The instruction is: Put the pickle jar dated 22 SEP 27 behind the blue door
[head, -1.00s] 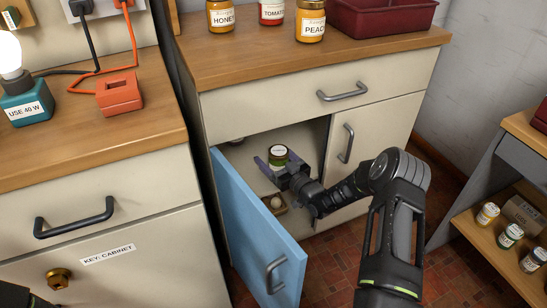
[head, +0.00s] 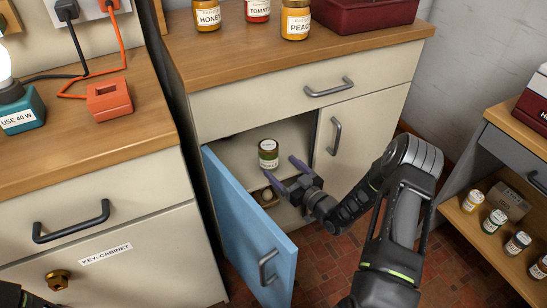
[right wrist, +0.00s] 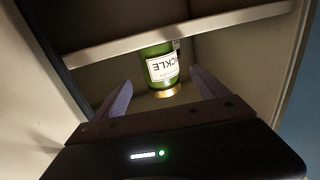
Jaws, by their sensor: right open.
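The pickle jar (head: 268,154), green with a white label, stands upright inside the cabinet behind the open blue door (head: 245,230). Its date is too small to read. It also shows in the right wrist view (right wrist: 160,68), upside down in the picture, with part of the word PICKLE. My right gripper (head: 283,172) is open and empty in front of the jar, with its fingers apart from it. The blue door is swung outward to the left of my right gripper. My left gripper does not show.
A small wooden box (head: 265,197) sits low in the cabinet. Honey (head: 207,15), tomato (head: 257,9) and peach (head: 295,18) jars stand on the counter beside a dark red bin (head: 365,15). Several jars and a carton (head: 509,205) stand on the right shelf.

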